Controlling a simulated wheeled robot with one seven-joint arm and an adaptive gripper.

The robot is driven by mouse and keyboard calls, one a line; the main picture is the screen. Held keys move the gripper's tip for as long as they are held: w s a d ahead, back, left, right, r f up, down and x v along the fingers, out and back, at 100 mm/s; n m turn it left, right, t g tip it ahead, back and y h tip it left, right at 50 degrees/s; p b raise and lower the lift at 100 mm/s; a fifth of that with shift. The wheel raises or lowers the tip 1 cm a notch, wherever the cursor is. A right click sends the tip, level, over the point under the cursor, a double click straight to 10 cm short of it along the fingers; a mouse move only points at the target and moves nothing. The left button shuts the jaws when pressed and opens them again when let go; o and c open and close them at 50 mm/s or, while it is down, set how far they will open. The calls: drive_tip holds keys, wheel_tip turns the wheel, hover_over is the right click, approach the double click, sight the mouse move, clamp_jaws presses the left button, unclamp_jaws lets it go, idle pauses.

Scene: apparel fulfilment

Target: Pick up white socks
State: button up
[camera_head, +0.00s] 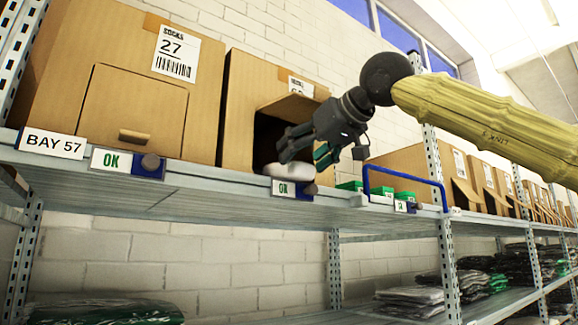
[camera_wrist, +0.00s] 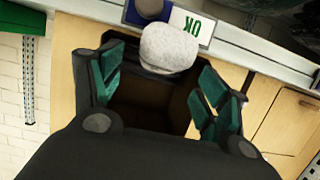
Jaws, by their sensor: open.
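The white socks (camera_head: 290,170) show as a pale rounded bundle on the shelf edge, in front of the open cardboard box (camera_head: 234,110). They also show in the wrist view (camera_wrist: 169,48), close to the OK label. My gripper (camera_head: 286,150) is just above the bundle at the mouth of the box. In the wrist view my gripper (camera_wrist: 163,88) has its green-padded fingers spread wide, one on each side of the opening. The bundle lies toward the far end of the gap between them. I cannot tell whether a finger touches it.
A closed box marked SOCKS 27 (camera_head: 135,95) stands to the left on the shelf (camera_head: 200,182). A blue rail (camera_head: 405,172) and green packs (camera_head: 405,197) are to the right. Label holders (camera_head: 293,189) line the shelf's front edge. Folded clothes (camera_head: 410,298) lie on the lower shelf.

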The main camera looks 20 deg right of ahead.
drive_tip(key=x, duration=0.5)
drive_tip(key=shift+w+d+p, duration=0.1)
drive_tip(key=shift+d+p, duration=0.05)
drive_tip(key=shift+p, duration=0.15)
drive_tip(key=shift+s+d+r, duration=0.15)
drive_tip(key=shift+s+r, duration=0.05)
drive_tip(key=shift+s, duration=0.45)
drive_tip(key=shift+c, duration=0.8)
drive_tip(key=c, duration=0.3)
drive_tip(key=shift+w+f, duration=0.1)
drive_tip(key=shift+w, duration=0.2)
drive_tip(key=c, duration=0.6)
drive_tip(key=shift+s, duration=0.15)
drive_tip(key=shift+c, duration=0.2)
drive_tip(key=shift+b, duration=0.3)
